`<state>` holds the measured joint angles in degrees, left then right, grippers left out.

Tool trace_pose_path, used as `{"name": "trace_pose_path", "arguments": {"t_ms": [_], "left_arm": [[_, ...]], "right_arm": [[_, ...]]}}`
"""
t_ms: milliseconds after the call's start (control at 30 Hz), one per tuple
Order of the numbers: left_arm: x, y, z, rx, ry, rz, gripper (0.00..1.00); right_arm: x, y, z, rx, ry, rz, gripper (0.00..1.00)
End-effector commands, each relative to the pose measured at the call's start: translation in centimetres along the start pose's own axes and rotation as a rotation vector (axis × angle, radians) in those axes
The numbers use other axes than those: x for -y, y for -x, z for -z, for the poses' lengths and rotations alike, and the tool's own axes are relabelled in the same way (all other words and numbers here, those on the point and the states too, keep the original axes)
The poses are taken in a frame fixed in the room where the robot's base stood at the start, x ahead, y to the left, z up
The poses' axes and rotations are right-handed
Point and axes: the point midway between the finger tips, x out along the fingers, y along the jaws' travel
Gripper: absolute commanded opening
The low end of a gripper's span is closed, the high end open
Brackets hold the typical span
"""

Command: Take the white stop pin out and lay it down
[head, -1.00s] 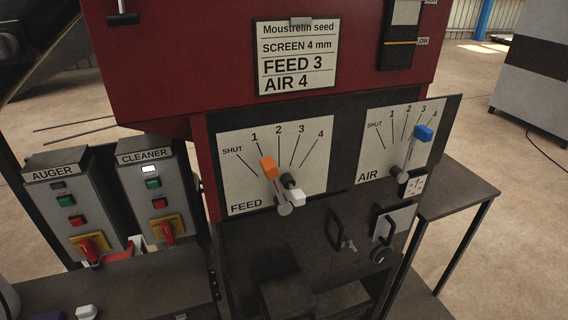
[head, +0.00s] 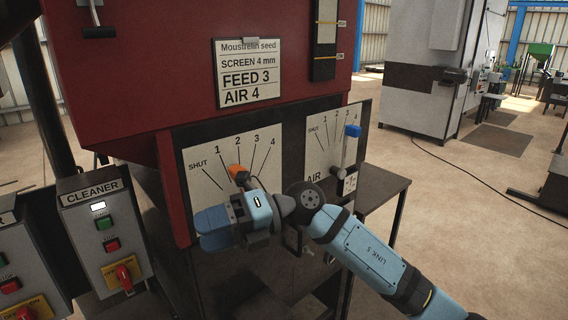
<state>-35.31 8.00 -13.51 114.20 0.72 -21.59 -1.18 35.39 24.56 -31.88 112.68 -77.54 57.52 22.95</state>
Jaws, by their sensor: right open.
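The white stop pin is not visible now; my right gripper and wrist cover the lower part of the FEED dial (head: 196,165), where it showed before. The FEED lever's orange handle (head: 236,172) shows just above my gripper, below the 1 and 2 marks. My right gripper (head: 205,229) is in front of the dial's lower left part, fingers pointing left, open. No pin can be seen between its fingers. My left gripper is not in view.
The AIR lever's blue handle (head: 352,131) is at the right end of its dial, near 4. The CLEANER switch box (head: 105,230) stands left of my gripper. A dark side table (head: 382,187) is to the right. A card (head: 247,73) reads FEED 3, AIR 4.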

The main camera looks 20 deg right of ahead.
Motion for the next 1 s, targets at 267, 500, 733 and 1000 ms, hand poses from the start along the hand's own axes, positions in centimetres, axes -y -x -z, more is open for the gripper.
{"name": "trace_pose_path", "arguments": {"t_ms": [267, 500, 733, 1000], "left_arm": [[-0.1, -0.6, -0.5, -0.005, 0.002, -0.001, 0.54], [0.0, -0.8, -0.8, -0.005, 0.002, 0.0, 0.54], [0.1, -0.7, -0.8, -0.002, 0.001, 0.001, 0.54], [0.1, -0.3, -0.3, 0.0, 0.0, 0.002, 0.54]], "right_arm": [[1.6, 7.4, -5.8, -0.243, 0.227, 0.803, 0.58], [-0.8, 15.3, -9.9, -0.222, 0.201, 1.284, 0.58], [-0.5, 16.6, -10.4, -0.209, 0.179, 1.373, 0.58], [4.2, 15.7, -10.2, -0.212, 0.178, 1.368, 0.58]]}}
